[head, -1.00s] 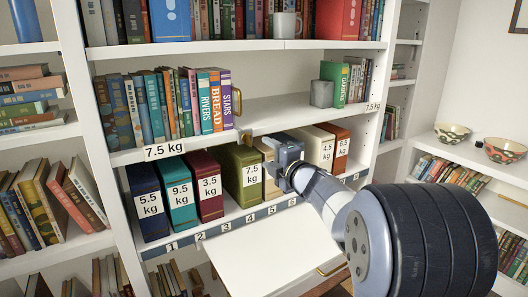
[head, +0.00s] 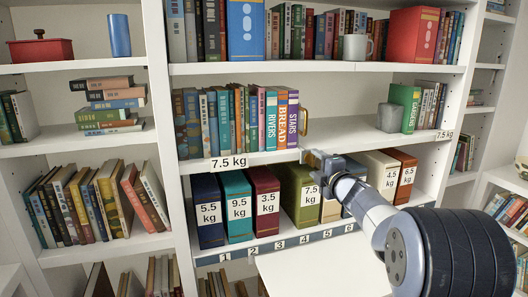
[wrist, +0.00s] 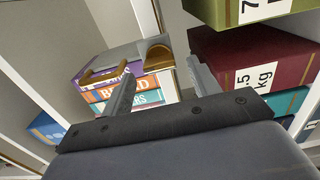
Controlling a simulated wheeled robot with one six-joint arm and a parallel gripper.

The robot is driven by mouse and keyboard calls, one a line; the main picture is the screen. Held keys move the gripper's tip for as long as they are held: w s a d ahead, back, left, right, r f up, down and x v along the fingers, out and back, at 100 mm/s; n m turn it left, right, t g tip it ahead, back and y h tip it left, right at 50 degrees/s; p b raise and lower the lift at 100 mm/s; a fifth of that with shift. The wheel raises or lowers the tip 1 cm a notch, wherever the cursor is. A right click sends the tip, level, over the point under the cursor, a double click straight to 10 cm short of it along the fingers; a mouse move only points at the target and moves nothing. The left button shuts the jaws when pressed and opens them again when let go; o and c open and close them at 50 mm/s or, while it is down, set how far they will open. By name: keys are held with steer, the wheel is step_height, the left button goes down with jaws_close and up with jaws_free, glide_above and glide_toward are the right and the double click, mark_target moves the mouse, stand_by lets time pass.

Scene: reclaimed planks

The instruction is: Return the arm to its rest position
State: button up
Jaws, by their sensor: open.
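My gripper (head: 312,158) is open and empty in the head view, with my arm reaching in from the right. It is at the height of the middle shelf's front edge, in front of the olive 7.5 kg box (head: 296,196) and partly covering it. In the wrist view my gripper's two fingers (wrist: 163,82) stand apart with nothing held between them. Beyond them are the standing books (wrist: 130,88) and a gold handle (wrist: 156,50). The maroon box (wrist: 250,70) lies to the right of the fingers.
The lower shelf holds several weight-labelled boxes, including navy (head: 207,212), teal (head: 236,205) and orange (head: 406,175) ones, above a numbered strip (head: 285,243). A pale panel (head: 320,268) juts out below. A grey cup-like block (head: 389,117) stands on the middle shelf.

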steer(key=shift+x, duration=1.1)
